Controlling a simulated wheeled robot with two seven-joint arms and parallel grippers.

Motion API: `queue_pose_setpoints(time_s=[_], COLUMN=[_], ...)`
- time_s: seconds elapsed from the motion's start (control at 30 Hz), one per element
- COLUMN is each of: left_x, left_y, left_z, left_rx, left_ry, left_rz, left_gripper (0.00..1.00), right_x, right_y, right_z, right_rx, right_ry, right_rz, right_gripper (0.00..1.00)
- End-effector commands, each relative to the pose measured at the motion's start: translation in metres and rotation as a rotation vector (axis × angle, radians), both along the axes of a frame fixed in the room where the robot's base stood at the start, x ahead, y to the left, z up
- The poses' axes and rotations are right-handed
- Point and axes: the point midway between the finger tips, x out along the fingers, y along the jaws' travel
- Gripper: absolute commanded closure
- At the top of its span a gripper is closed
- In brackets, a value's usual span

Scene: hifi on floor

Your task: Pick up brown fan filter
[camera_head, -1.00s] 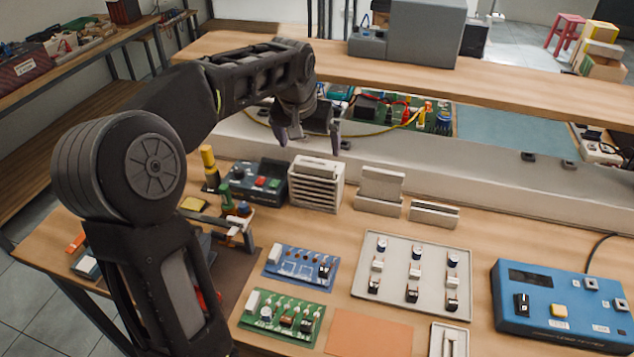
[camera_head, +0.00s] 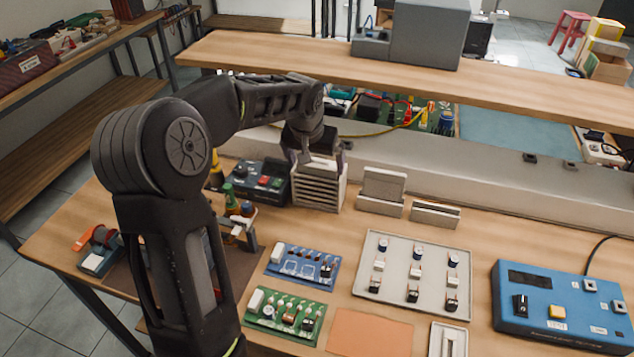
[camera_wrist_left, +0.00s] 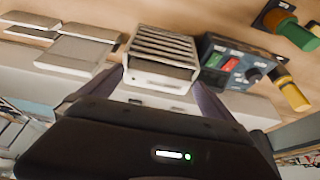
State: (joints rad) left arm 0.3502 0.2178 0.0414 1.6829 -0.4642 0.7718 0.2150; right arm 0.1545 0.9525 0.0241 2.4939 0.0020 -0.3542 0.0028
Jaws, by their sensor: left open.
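A pale beige slatted box (camera_head: 319,190), the one thing here that looks like a fan filter, stands upright on the wooden bench. Its colour reads cream more than brown. My left gripper (camera_head: 317,165) is open at the top of this box, with fingers towards its left and right sides. In the left wrist view the box (camera_wrist_left: 160,58) shows between the two spread fingers (camera_wrist_left: 150,100); I cannot tell whether they touch it. Part of its top is hidden by the gripper. My right gripper is not in view.
A dark control box (camera_head: 262,182) with coloured buttons stands close on the left. Pale upright plates in holders (camera_head: 381,190) stand on the right. Circuit boards (camera_head: 301,262) and a grey tray (camera_head: 413,274) lie in front. A raised wooden shelf (camera_head: 500,87) runs behind.

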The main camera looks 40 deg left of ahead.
Motion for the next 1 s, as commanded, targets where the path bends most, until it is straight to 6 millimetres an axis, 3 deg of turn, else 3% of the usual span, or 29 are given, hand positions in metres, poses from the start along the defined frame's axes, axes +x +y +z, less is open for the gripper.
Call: queue_pose_setpoints(time_s=[0.13, 0.67, 1.0], left_x=[0.0031, 0.0031, 0.0031], left_y=[0.0012, 0.0010, 0.0010], left_z=[-0.0075, -0.0073, -0.0073], left_rx=[0.000, 0.000, 0.000], left_ry=[-0.001, -0.001, -0.001], left_rz=[0.001, 0.000, 0.000], left_gripper=[0.00, 0.00, 0.26], right_x=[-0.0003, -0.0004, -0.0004], right_y=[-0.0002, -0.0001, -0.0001], right_z=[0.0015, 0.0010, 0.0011], right_rx=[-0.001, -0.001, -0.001], right_ry=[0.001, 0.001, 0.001], right_rz=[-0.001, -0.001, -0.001], right_gripper=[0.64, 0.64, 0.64])
